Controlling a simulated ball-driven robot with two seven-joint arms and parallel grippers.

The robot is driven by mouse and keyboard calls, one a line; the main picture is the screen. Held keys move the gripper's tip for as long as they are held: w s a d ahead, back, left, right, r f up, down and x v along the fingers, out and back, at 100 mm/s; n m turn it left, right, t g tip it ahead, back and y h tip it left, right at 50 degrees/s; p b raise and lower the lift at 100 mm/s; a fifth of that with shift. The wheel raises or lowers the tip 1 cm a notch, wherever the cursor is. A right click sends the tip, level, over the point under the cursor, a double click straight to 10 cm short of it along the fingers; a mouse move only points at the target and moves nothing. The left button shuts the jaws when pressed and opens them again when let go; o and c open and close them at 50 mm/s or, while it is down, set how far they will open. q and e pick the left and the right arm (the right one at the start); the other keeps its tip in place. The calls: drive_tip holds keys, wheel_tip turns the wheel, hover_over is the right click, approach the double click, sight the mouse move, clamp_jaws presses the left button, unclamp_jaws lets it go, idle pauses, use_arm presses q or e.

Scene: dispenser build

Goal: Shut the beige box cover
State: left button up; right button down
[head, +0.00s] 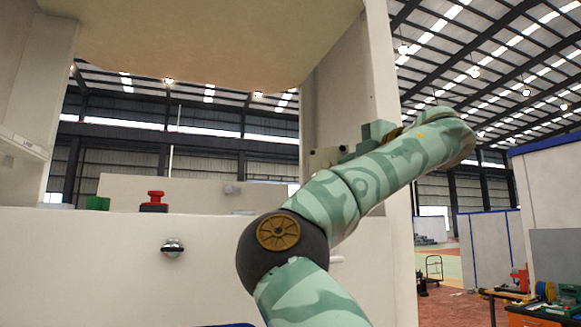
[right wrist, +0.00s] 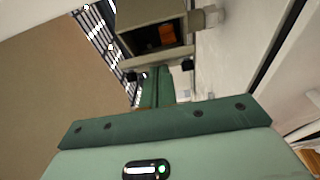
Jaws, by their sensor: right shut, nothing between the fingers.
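In the right wrist view a beige box (right wrist: 140,14) shows just beyond my right gripper (right wrist: 156,74). Its front is open onto a dark inside with an orange thing (right wrist: 168,33) in it. A pale fitting (right wrist: 207,17) sticks out at its right side, and I cannot tell which part is the cover. My right gripper is shut and empty, its fingers just below the box opening; I cannot tell whether they touch it. In the head view the right arm reaches up to the right, largely hiding the box area by the pillar. My left gripper is not in view.
A red button (head: 154,200) and a green block (head: 97,203) stand on the pale ledge (head: 110,235). A round silver knob (head: 172,247) sits on its front. A large beige panel (head: 200,40) hangs overhead. A pale pillar (head: 385,110) stands behind my right arm.

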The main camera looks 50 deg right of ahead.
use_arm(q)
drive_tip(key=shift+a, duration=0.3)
use_arm(e)
drive_tip(key=shift+w+d+r+n+t+y, duration=0.15)
drive_tip(key=shift+d+n+y, duration=0.3)
drive_tip(key=shift+d, duration=0.45)
drive_tip(key=shift+w+d+n+t+y, duration=0.15)
drive_tip(key=shift+d+n+y, duration=0.1)
drive_tip(key=shift+d+y, duration=0.55)
drive_tip(key=shift+d, duration=0.15)
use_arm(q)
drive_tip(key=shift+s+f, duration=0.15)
